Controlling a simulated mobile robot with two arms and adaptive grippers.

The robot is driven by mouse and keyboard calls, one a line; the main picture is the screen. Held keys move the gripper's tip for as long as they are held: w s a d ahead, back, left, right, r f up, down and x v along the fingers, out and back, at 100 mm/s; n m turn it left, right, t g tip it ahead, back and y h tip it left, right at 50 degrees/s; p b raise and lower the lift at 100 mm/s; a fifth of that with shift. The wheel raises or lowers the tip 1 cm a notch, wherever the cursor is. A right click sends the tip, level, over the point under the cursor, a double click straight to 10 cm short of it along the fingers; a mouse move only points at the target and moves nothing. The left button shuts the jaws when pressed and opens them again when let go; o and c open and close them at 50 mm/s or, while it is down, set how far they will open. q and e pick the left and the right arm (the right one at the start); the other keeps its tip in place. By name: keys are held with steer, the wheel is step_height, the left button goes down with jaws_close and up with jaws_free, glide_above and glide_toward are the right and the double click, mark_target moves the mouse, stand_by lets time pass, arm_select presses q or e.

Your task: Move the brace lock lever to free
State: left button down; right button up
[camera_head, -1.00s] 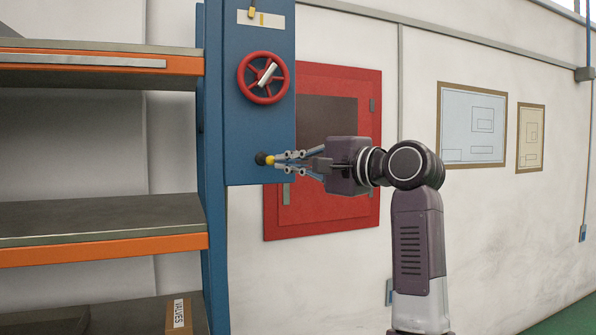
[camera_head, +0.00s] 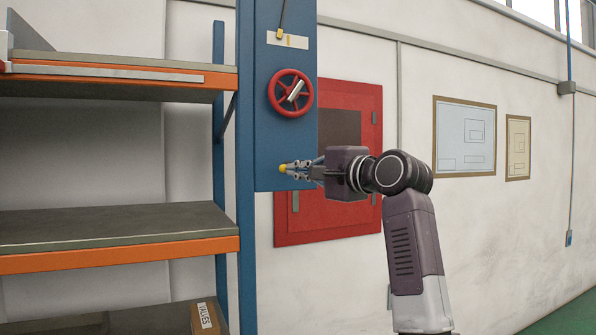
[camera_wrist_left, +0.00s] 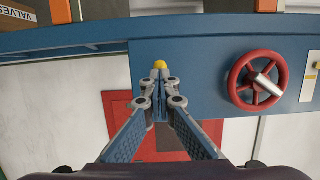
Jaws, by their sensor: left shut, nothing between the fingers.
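A blue upright panel (camera_head: 286,140) stands at the end of a shelf rack. A thin lever (camera_head: 282,18) with a yellowish end hangs over a white label at its top; its upper part is cut off. A yellow knob (camera_head: 283,169) sits low on the panel and also shows in the wrist view (camera_wrist_left: 160,64). My left gripper (camera_head: 291,168) is shut and empty, its fingertips right at the knob; I cannot tell if they touch it. In the wrist view the gripper's tips (camera_wrist_left: 159,75) point at the knob. My right gripper is not in view.
A red handwheel (camera_head: 290,93) sits on the panel above my gripper. A red framed box (camera_head: 310,232) is on the wall behind my arm. The orange-edged shelves (camera_head: 120,254) stand left. Wall boards (camera_head: 465,136) hang right, with open room before them.

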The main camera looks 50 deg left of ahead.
arm_select(q)
steer(key=d, duration=1.2)
steer(key=shift+s, duration=0.45)
stand_by(0.4)
